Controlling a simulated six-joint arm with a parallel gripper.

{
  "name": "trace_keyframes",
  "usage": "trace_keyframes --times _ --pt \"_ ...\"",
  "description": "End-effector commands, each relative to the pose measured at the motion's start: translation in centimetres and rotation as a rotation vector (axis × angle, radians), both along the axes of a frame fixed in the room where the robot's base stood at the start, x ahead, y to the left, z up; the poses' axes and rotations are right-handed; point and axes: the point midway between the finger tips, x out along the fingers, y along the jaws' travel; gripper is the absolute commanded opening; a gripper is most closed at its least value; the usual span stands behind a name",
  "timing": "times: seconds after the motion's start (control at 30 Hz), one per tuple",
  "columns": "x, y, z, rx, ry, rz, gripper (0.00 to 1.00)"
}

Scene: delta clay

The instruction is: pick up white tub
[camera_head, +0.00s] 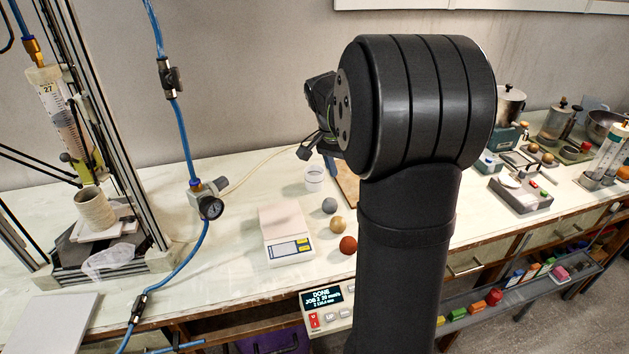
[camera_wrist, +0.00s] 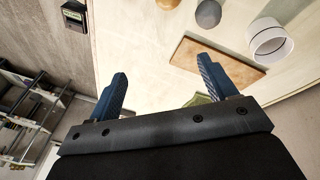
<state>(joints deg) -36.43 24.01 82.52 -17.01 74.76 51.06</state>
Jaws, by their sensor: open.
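The white tub (camera_head: 314,179) stands upright on the pale bench beside a wooden board, partly behind my arm's left side in the head view. In the wrist view the white tub (camera_wrist: 268,42) is at the upper right, open at one end and apart from the fingers. My gripper (camera_wrist: 162,70) is open, its two blue fingers spread with nothing between them. In the head view my gripper (camera_head: 327,160) is above and near the tub, mostly hidden by my own arm.
A grey ball (camera_head: 329,205), a tan ball (camera_head: 337,224) and a red-brown ball (camera_head: 348,245) lie in front of the tub. A white scale (camera_head: 285,222) stands left of them. The wooden board (camera_wrist: 217,66) lies beside the tub. A printer frame with a clay pot (camera_head: 95,209) stands farther left.

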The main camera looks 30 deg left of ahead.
Motion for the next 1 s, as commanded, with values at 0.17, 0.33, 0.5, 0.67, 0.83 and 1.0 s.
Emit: trace_keyframes --times 0.17,0.33,0.5,0.67,0.83,1.0 --pt "2.3 0.9 -2.7 -0.278 0.001 0.514 0.77" --pt "4.3 2.7 -4.4 -0.577 0.051 1.000 0.77" --pt "5.8 5.8 -6.0 -0.913 0.154 1.472 0.77" --pt "6.5 9.6 -7.5 -1.269 0.300 1.883 0.77" --pt "6.4 13.5 -8.9 -1.615 0.473 2.194 0.77" --pt "6.0 15.4 -10.2 -1.798 0.589 2.313 0.77"
